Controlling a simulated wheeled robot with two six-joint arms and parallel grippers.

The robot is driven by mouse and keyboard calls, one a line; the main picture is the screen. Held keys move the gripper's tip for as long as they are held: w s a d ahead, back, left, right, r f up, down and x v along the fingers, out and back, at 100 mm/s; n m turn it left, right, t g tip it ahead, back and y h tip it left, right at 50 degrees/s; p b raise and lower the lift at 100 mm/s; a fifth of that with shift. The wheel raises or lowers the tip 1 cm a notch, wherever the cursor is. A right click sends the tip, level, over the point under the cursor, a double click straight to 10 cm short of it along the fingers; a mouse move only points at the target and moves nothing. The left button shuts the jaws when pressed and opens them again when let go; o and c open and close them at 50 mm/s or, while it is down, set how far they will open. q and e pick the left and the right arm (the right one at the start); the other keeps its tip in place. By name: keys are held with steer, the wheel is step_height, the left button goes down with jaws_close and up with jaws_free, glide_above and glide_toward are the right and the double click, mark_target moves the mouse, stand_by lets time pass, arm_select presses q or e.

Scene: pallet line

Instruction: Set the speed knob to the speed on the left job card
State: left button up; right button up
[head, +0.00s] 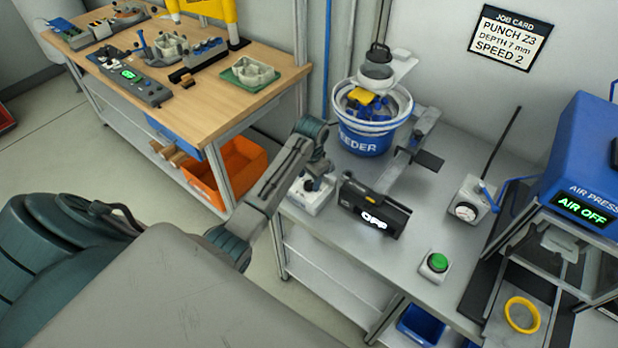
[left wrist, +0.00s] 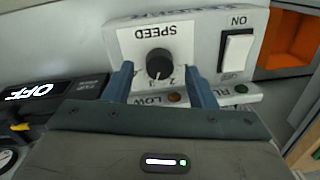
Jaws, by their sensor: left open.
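The speed knob (left wrist: 159,63) is a round black dial on a white control box marked SPEED. Its small pale mark seems to point to the lower side; the numbers around it are too small to read surely. My left gripper (left wrist: 158,75) is open, with one blue finger on each side of the knob; I cannot tell whether they touch it. In the head view my left gripper (head: 317,180) is over the control box (head: 306,200) and hides the knob. A job card (head: 509,40) on the wall reads PUNCH Z3, DEPTH 7 mm, SPEED 2. My right gripper is not in view.
The box has a white ON switch (left wrist: 236,52) right of the knob. A black unit reading OFF (head: 375,207) and a blue feeder bowl (head: 362,138) stand close by. A green button (head: 438,262) and a blue press reading AIR OFF (head: 575,150) are further right.

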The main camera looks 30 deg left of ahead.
arm_select(q)
steer(key=shift+f, duration=0.85)
steer(key=c, duration=1)
steer(key=shift+o, duration=0.2)
steer(key=shift+n, duration=0.4)
steer(key=n, duration=0.3)
steer(key=shift+r+n, duration=0.1)
steer(key=shift+n, duration=0.3)
steer(key=shift+w+n, duration=0.1)
steer(key=shift+n, duration=2)
steer(key=o, duration=1)
steer(key=shift+c, duration=0.2)
